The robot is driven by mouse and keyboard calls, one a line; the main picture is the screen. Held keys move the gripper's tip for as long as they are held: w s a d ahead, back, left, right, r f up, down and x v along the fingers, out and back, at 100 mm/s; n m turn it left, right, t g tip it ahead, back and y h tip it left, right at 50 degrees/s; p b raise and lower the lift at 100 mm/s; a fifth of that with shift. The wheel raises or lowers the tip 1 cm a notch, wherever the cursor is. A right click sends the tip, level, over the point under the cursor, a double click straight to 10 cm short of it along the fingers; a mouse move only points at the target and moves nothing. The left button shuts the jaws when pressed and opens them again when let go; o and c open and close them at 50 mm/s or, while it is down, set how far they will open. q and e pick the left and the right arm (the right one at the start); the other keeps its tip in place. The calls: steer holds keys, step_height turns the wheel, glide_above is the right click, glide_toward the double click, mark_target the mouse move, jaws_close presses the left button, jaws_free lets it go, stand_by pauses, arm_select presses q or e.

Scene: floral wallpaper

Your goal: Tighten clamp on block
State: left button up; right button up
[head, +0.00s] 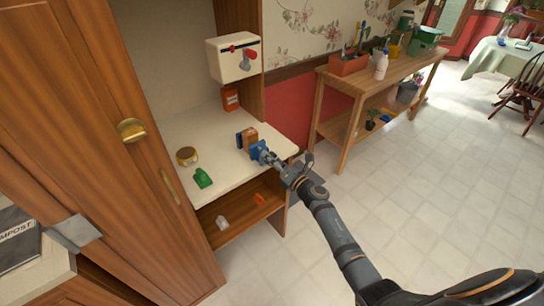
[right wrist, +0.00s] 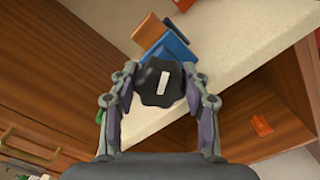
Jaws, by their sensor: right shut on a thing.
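A blue clamp (right wrist: 171,53) stands on the cream counter with a wooden block (head: 249,138) beside its jaw; the block (right wrist: 147,27) also shows in the right wrist view. The clamp's black lobed knob (right wrist: 161,83) with a white bar mark faces my right wrist camera. My right gripper (head: 272,160) reaches in from the lower right at the counter's front edge. In the right wrist view its fingers (right wrist: 161,88) are shut on the knob from both sides. Whether the jaw presses on the block cannot be told. My left gripper is not in view.
On the counter (head: 226,164) are a green object (head: 203,178), a round yellow-rimmed object (head: 187,156) and an orange container (head: 230,98). A shelf below holds small items. A wooden bench (head: 352,86) stands to the right; the tiled floor before it is clear.

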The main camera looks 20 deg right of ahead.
steer(key=m+p, duration=0.2)
steer(key=m, duration=0.3)
steer(key=shift+m, duration=0.3)
steer(key=m+p, duration=0.2)
steer(key=m, duration=0.2)
steer(key=m+p, duration=0.2)
steer(key=m, duration=0.4)
steer(key=shift+f+p, duration=0.1)
steer(key=shift+p, duration=0.3)
steer(key=shift+f+m+p, duration=0.15)
steer(key=shift+m+p, duration=0.55)
steer(key=shift+m, duration=1.5)
steer(key=o, duration=1.2)
steer(key=shift+c, duration=0.2)
steer(key=shift+s, duration=0.1)
